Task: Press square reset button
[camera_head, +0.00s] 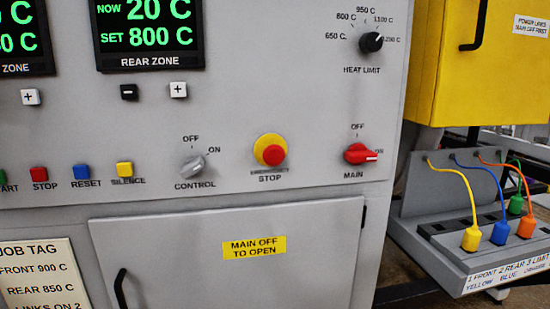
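Nothing covers the reset button. My gripper is not in view.
The CONTROL knob (192,166), round emergency stop (272,155) and red MAIN knob (360,154) are to the right. Below is a door (190,270) with a black handle (120,288). A yellow cabinet (480,80) and a plug rack (435,228) with coloured cables stand at the right.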

